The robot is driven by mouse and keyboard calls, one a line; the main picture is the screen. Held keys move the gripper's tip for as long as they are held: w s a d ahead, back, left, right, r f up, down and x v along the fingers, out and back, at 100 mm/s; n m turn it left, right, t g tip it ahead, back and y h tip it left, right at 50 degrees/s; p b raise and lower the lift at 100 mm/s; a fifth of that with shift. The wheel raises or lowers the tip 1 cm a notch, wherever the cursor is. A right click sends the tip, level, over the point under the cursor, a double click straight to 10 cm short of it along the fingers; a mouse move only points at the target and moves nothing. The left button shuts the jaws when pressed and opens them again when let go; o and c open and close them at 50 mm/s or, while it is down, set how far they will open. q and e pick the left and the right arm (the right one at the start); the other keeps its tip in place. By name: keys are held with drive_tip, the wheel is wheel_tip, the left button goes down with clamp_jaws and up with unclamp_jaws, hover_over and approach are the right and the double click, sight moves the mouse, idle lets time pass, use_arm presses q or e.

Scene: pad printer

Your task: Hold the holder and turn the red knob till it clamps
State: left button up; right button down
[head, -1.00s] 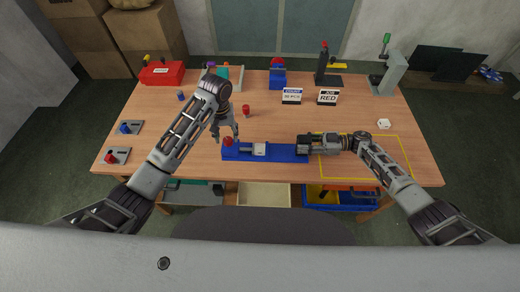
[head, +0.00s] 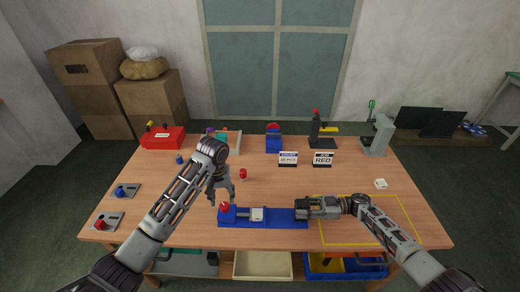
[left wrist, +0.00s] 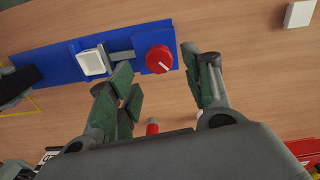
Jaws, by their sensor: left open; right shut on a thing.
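The holder (head: 283,219) is a long blue base near the table's front edge, with a white block (head: 257,214) in its middle. Its red knob (head: 224,206) is at the left end; the knob, with a white line on it, also shows in the left wrist view (left wrist: 159,59). My left gripper (head: 222,199) is open and empty at the knob. In the left wrist view its fingers (left wrist: 155,78) are spread, with the knob just beyond the gap between them. My right gripper (head: 302,208) is shut on the holder's right part, and hides some of it.
A small red part (head: 243,174) stands behind the left gripper. Two grey plates with a blue knob (head: 120,191) and a red knob (head: 100,224) lie at the left. Signs (head: 322,159) and machines stand at the back. A yellow outline surrounds bare table at the right.

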drive_tip(key=shift+s+d+f, duration=0.1)
drive_tip(key=shift+s+f, duration=0.05)
drive_tip(key=shift+f, duration=0.25)
drive_tip(key=c, duration=1.3)
unclamp_jaws()
drive_tip(key=o, duration=0.4)
drive_tip(key=shift+r, duration=0.1)
drive_tip(key=shift+w+r, duration=0.1)
drive_tip(key=shift+w, duration=0.1)
drive_tip(key=shift+d+r, duration=0.2)
drive_tip(key=shift+d, duration=1.8)
drive_tip(key=shift+d+r, duration=0.15)
drive_tip(key=shift+d, duration=1.8)
drive_tip(key=shift+d+r, duration=0.2)
drive_tip(key=shift+d, duration=1.8)
drive_tip(key=shift+s, duration=0.2)
